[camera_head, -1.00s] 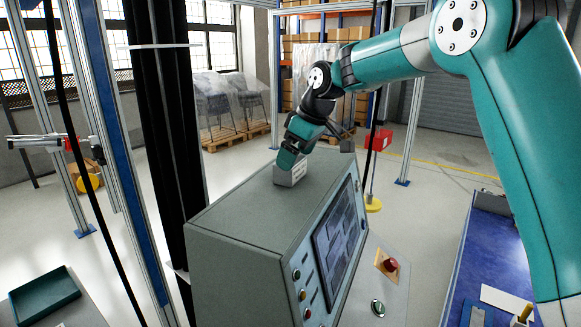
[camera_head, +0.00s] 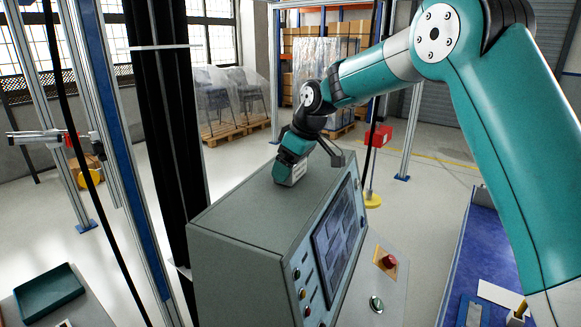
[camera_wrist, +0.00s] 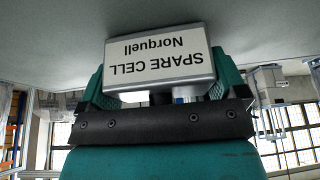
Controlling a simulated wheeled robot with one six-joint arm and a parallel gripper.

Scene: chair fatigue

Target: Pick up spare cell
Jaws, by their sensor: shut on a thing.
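The spare cell (camera_wrist: 160,62) is a small pale grey block with a white label reading "SPARE CELL Norquell", upside down in the wrist view. It lies between the two teal fingers of my gripper (camera_wrist: 158,90), which is shut on it. In the head view the cell (camera_head: 298,174) shows partly behind my gripper (camera_head: 290,172), at the top of the grey control cabinet (camera_head: 255,205). I cannot tell for sure whether the cell touches the cabinet top or is slightly off it.
The cabinet's sloped front has a screen (camera_head: 337,232), buttons and a red stop button (camera_head: 389,261). A teal tray (camera_head: 47,292) is at the lower left. A blue bench surface (camera_head: 478,245) is at the right. A black curtain (camera_head: 165,130) hangs left of the cabinet.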

